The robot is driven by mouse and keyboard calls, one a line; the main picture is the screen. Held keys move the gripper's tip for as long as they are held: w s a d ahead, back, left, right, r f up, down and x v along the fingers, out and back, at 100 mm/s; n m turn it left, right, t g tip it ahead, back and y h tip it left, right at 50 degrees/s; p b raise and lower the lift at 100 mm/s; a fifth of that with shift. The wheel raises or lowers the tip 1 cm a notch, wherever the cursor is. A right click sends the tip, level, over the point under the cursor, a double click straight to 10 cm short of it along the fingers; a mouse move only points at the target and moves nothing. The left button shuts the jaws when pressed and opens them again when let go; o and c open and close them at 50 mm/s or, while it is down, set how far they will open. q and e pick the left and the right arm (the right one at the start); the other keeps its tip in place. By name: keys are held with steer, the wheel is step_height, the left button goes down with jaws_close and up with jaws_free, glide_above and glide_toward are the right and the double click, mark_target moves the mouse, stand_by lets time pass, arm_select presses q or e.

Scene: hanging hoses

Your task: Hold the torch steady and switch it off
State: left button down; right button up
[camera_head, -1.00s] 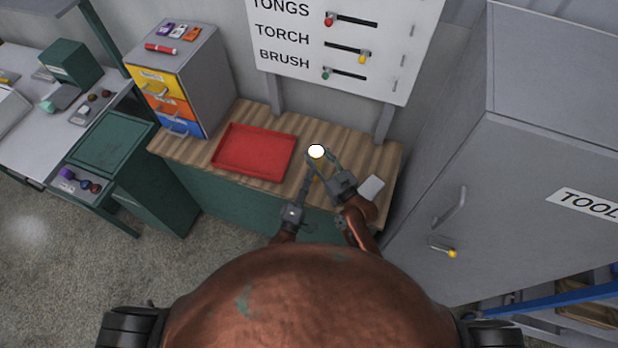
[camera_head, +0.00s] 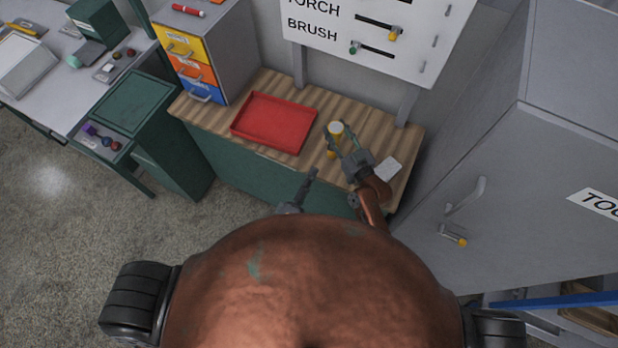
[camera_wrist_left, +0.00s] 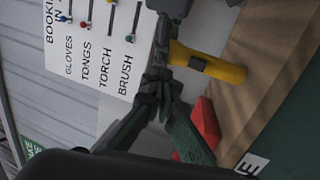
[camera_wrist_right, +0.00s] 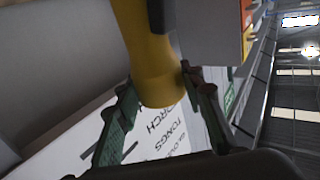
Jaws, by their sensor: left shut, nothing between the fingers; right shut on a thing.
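The torch (camera_head: 336,129) is yellow with a pale, dull round front end facing up in the head view. My right gripper (camera_head: 342,138) is shut around it and holds it above the workbench. The torch fills the top of the right wrist view (camera_wrist_right: 150,65). In the left wrist view (camera_wrist_left: 222,68) its yellow body shows a dark patch, perhaps the switch. My left gripper (camera_head: 312,172) is shut and empty, below and left of the torch and apart from it in the head view; its fingertips also show in the left wrist view (camera_wrist_left: 160,76).
A red tray (camera_head: 274,122) lies on the wooden workbench (camera_head: 222,108). A drawer cabinet (camera_head: 232,50) stands left, a grey tool cabinet (camera_head: 480,150) right. A white board (camera_head: 380,30) with sliders is behind. A pale card (camera_head: 387,168) lies near my right arm.

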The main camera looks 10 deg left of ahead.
arm_select(q)
steer(key=shift+s+a+r, duration=0.15)
steer(key=shift+s, duration=0.35)
steer(key=shift+s+a+r, duration=0.1)
steer(key=shift+s+a, duration=0.05)
steer(key=shift+s, duration=0.35)
arm_select(e)
steer(key=o, duration=1.3)
steer(key=shift+o, duration=0.2)
